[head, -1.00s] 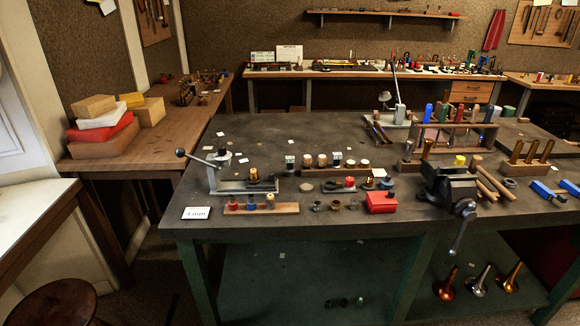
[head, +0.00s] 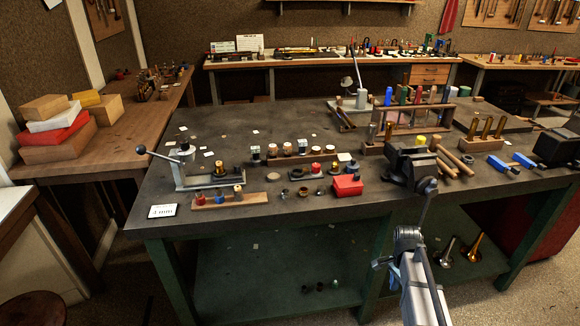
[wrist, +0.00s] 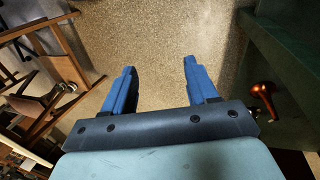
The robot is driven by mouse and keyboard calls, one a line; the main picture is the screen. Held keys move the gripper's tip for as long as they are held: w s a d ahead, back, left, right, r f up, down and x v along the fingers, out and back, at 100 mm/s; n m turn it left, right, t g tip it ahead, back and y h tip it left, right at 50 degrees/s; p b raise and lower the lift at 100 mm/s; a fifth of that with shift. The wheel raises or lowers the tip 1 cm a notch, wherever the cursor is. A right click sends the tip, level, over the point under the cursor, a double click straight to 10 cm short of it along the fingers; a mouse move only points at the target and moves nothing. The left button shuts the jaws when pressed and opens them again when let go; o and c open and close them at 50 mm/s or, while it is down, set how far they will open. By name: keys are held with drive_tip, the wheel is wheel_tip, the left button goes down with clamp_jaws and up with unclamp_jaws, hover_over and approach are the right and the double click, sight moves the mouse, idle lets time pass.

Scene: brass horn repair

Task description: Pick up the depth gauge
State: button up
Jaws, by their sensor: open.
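I cannot pick out the depth gauge with certainty among the small tools on the workbench (head: 300,225). My gripper (wrist: 160,72) is open and empty in the wrist view, its two blue fingers apart over the speckled floor. In the head view my arm shows at the lower right, in front of the bench's front edge and below the vise. The gripper is apart from everything on the bench top.
A lever press (head: 205,178), a wooden strip with small parts (head: 230,202), a red box (head: 347,185) and a black vise (head: 410,165) stand along the bench front. A horn bell (wrist: 264,88) is right of my gripper.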

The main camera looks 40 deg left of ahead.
drive_tip(key=w+a+r+m+t, duration=0.1)
drive_tip(key=w+a+r, duration=0.1)
drive_tip(key=a+r, duration=0.6)
drive_tip(key=w+a+r+m, duration=0.2)
drive_tip(key=a+r, duration=0.6)
drive_tip(key=r, duration=0.3)
drive_tip(key=w+a+r+m+t, duration=0.1)
drive_tip(key=w+a+r+m, duration=0.1)
drive_tip(key=a+r, duration=0.5)
drive_tip(key=shift+w+a+r+t+y, duration=0.1)
drive_tip(key=shift+a+r+t+y, duration=0.1)
drive_tip(key=shift+r, duration=0.7)
drive_tip(key=shift+a+r+t+y, duration=0.1)
drive_tip(key=shift+a+r+y, duration=0.1)
drive_tip(key=shift+r, duration=0.65)
drive_tip(key=w+a+r+m, duration=0.1)
drive_tip(key=a+r, duration=0.1)
drive_tip(key=a, duration=0.9)
drive_tip(key=w+a+r+m, duration=0.1)
drive_tip(key=a+r+m, duration=0.15)
drive_tip(key=a, duration=0.75)
wheel_tip(320, 180, up, 4)
drive_tip(key=m+y, duration=0.1)
hover_over(257, 159)
drive_tip(key=shift+w+a+g, duration=0.35)
drive_tip(key=shift+w+g, duration=0.05)
drive_tip(key=shift+s+a+f, duration=0.1)
drive_tip(key=shift+s+a, duration=0.05)
wheel_tip(257, 159, down, 14)
drive_tip(key=shift+r, duration=0.2)
